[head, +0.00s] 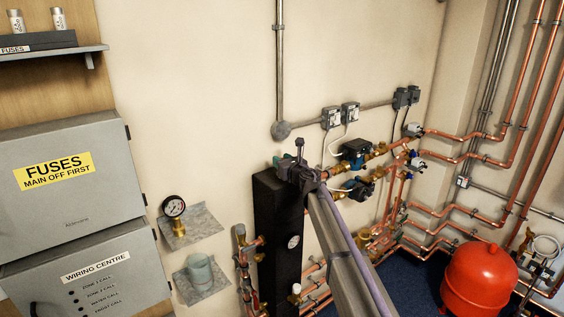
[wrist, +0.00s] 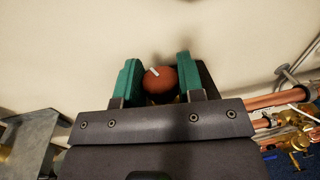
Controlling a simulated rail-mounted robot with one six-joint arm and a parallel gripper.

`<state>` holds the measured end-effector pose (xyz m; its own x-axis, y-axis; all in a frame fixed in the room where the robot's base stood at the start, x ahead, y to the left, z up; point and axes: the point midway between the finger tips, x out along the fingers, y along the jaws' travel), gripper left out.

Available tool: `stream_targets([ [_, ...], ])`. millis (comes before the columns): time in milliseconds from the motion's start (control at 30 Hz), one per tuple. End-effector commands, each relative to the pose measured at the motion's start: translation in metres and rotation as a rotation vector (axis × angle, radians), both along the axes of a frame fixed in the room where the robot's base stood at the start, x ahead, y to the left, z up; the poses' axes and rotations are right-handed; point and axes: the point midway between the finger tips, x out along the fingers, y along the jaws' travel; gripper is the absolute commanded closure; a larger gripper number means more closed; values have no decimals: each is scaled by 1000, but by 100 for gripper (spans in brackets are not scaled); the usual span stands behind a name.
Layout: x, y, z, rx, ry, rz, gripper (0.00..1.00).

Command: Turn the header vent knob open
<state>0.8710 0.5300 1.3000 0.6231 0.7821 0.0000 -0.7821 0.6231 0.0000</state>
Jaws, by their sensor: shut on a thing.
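The header vent knob (wrist: 161,80) is a round red-brown knob with a white mark on its top, slanting to the upper left. In the wrist view it sits between the two green fingers of my gripper (wrist: 158,76). My gripper is shut on it, though a thin gap seems to show beside the fingers. In the head view my gripper (head: 297,165) is at the top of the tall black header (head: 280,222). The knob is hidden there behind my gripper and arm.
Copper pipes and valves (head: 400,150) run along the wall to the right, above a red vessel (head: 480,280). A gauge (head: 174,207) and a cup (head: 199,270) stand on small shelves to the left, beside the grey fuse box (head: 70,190).

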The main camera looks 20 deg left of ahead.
Motion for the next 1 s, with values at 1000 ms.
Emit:
stream_targets([
  [1000,1,0,0,0,0,464,88],
])
